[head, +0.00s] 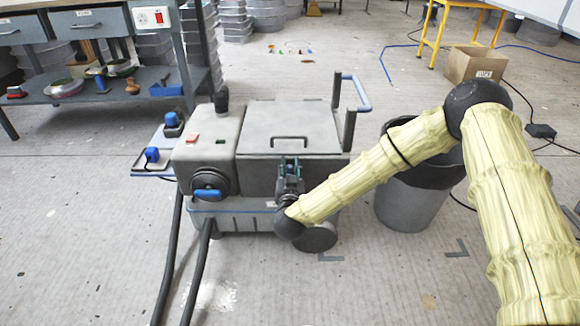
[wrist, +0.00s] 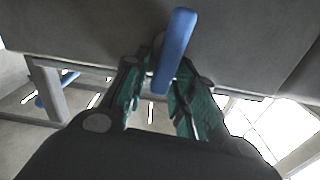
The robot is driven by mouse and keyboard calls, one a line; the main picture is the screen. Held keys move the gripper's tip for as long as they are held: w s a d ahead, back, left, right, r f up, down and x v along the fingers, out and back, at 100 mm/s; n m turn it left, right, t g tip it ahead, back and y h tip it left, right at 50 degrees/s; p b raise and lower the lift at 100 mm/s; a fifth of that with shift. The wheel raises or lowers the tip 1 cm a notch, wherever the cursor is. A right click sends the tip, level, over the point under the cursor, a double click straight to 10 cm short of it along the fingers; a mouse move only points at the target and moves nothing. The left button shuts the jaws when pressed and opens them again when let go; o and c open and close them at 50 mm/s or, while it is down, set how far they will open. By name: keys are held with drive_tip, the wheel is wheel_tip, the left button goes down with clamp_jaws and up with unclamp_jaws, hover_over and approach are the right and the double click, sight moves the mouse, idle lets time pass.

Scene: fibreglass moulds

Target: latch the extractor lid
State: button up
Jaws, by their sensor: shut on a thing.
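The extractor (head: 205,155) is a grey wheeled box in the middle of the head view. Its lid (head: 320,125) lies flat on top, with a dark bar handle on it. My gripper (head: 290,168) is at the front face, just below the lid's front edge. In the wrist view a blue latch lever (wrist: 178,40) stands out between the teal-padded fingers of my gripper (wrist: 166,75). The fingers are shut on the lever. My gripper hides the latch in the head view, and whether it is hooked cannot be told.
Black hoses (head: 172,260) run from the extractor's front left. A grey bin (head: 405,208) stands to its right, partly behind my arm. A workbench (head: 90,35) with tools is at the back left. A cardboard box (head: 470,65) sits at the back right. Floor in front is mostly clear.

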drive_tip(key=m+p, duration=0.1)
drive_tip(key=m, duration=0.1)
drive_tip(key=d+m+p, duration=0.1)
drive_tip(key=m+p, duration=0.1)
drive_tip(key=shift+d+f+m+p, duration=0.25)
drive_tip(key=shift+f+m+p, duration=0.25)
drive_tip(key=shift+m, duration=1.6)
drive_tip(key=shift+d+f+m+p, duration=0.2)
drive_tip(key=shift+f+m+p, duration=0.2)
drive_tip(key=shift+m, duration=1.7)
drive_tip(key=shift+d+f+m+p, duration=0.25)
drive_tip(key=shift+f+m+p, duration=0.25)
drive_tip(key=shift+m, duration=1.6)
drive_tip(key=shift+f, duration=0.1)
drive_tip(key=o, duration=0.8)
drive_tip(key=shift+s, duration=0.15)
drive_tip(key=s, duration=1.1)
drive_tip(key=shift+s, duration=0.4)
